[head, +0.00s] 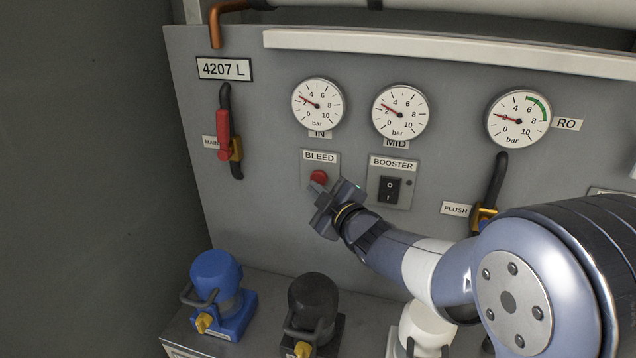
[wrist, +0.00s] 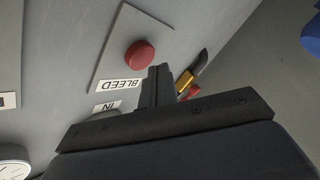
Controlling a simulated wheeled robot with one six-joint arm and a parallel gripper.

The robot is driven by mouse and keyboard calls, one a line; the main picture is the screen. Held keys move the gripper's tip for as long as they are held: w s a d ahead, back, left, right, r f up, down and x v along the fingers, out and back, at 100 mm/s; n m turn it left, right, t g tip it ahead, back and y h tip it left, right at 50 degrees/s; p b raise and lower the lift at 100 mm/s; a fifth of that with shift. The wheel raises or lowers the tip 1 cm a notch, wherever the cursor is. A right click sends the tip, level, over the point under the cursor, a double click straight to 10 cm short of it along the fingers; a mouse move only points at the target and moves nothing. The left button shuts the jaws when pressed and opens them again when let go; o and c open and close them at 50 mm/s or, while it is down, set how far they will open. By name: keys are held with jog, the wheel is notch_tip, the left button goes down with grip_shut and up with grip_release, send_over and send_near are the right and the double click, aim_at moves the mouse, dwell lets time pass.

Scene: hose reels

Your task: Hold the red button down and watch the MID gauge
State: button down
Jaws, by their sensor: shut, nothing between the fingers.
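The red button (head: 319,177) sits on a small plate labelled BLEED on the grey panel. It also shows in the wrist view (wrist: 140,55), raised from its plate. My gripper (head: 322,205) is shut and empty, just below and in front of the button in the head view. In the wrist view the closed fingers (wrist: 157,75) are near the button's edge; a gap seems to show, but I cannot tell contact for sure. The MID gauge (head: 400,114) is a white dial in bar; its needle points left and up, at about 2.
The IN gauge (head: 318,104) is left of MID and the RO gauge (head: 518,119) is right. The BOOSTER switch (head: 390,190) is right of the button. A red-handled MAIN valve (head: 223,132) is at left. Blue (head: 217,285) and black (head: 314,305) fittings stand on the ledge below.

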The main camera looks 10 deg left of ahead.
jog(key=s+b, duration=0.2)
jog(key=s, duration=0.3)
jog(key=shift+a+b, duration=0.35)
jog(key=shift+b, duration=0.05)
jog(key=shift+w, duration=0.1)
jog(key=p, duration=0.1)
jog(key=w+p, duration=0.1)
jog(key=p, duration=0.1)
jog(key=shift+r+p, duration=0.25)
jog(key=shift+p, duration=0.05)
